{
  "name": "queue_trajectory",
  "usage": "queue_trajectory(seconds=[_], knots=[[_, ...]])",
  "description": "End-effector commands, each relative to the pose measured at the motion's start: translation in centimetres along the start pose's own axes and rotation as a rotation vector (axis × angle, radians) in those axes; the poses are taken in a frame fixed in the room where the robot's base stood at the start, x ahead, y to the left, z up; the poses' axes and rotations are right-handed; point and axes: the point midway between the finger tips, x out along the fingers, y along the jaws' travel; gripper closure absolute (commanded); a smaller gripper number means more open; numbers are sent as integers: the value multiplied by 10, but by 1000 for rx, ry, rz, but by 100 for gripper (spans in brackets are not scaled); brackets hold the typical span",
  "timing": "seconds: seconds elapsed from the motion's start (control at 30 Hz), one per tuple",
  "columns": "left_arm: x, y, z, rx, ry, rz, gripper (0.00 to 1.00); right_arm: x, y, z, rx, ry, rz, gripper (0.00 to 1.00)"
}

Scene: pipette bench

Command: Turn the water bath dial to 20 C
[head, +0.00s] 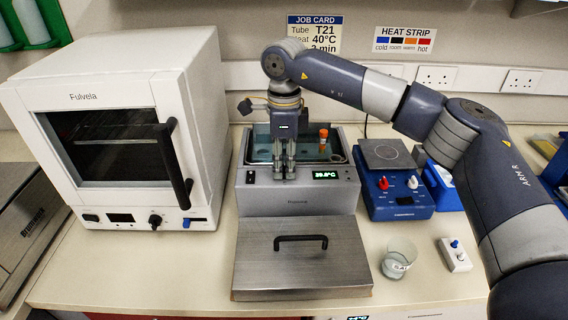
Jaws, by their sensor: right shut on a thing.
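The water bath (300,200) stands mid-bench, a grey box with an open basin. Its green display (325,175) reads about 39.8°C. My right gripper (284,174) reaches down over the basin, fingers pointing down at the front panel, left of the display. It is shut at the dial's place. The dial itself is hidden by the fingertips, so its setting cannot be read. An orange-capped tube (323,136) stands upright in the basin, to the right of the gripper. My left gripper is not in view.
A metal lid (300,265) with a black handle lies in front of the bath. A white oven (110,120) stands left. A blue hotplate stirrer (395,190), a beaker (398,258) and a small switch box (455,255) are right. A job card (314,34) hangs behind.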

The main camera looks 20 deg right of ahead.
Motion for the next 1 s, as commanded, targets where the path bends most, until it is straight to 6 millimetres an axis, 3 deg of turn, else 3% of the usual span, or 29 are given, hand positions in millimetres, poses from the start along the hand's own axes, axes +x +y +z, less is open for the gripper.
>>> queue_trajectory(seconds=[0.63,0.67,0.73,1.0], knots=[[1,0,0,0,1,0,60,-3,-2,-1,-50,-2,-6,100],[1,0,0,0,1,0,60,-3,-2,-1,-50,-2,-7,76],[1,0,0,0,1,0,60,-3,-2,0,-50,-2,-6,60],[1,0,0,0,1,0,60,-1,-1,0,-51,-1,-3,58]])
